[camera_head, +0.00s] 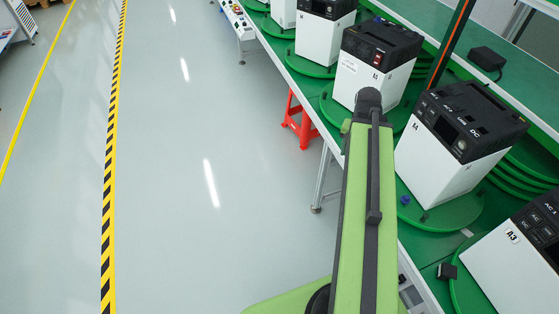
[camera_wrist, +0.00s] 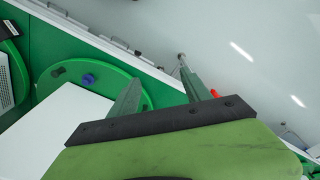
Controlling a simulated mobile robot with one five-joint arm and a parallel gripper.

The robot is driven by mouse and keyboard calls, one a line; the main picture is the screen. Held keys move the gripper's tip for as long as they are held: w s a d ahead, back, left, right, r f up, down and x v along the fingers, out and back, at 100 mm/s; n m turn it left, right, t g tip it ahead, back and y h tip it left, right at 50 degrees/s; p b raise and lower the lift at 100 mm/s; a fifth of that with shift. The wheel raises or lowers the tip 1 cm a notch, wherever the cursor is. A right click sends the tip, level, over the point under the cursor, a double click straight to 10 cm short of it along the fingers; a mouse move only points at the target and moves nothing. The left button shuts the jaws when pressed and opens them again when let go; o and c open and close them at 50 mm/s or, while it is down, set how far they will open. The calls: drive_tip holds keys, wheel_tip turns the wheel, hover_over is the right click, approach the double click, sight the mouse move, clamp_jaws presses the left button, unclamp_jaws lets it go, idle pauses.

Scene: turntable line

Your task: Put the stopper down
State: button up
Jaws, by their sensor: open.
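A small blue piece, which may be the stopper, sits on the green turntable near the white box labelled A4; it shows in the head view (camera_head: 405,199) and in the wrist view (camera_wrist: 88,79). A small dark peg (camera_wrist: 58,72) stands beside it, near the turntable's rim. In the wrist view my gripper (camera_wrist: 160,74) has its two fingers spread wide, with nothing between them. The blue piece is left of the fingers and apart from them. In the head view my green arm hides my gripper.
The green turntable (camera_head: 452,214) carries the white box (camera_head: 435,165) with a black top. Similar boxes stand on turntables along the green bench. A small black block (camera_head: 447,271) lies nearer. A red stool (camera_head: 299,122) stands by the bench. The grey floor (camera_head: 200,180) at left is clear.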

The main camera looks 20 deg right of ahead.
drive_tip(key=w+a+n, duration=0.3)
drive_tip(key=a+n, duration=0.1)
drive_tip(key=a, duration=1.1)
drive_tip(key=w+a+n, duration=0.3)
drive_tip(key=a+n, duration=0.2)
drive_tip(key=a, duration=1)
drive_tip(key=shift+w+a+y, duration=0.2)
drive_tip(key=shift+a+y, duration=0.1)
drive_tip(key=shift+a, duration=0.1)
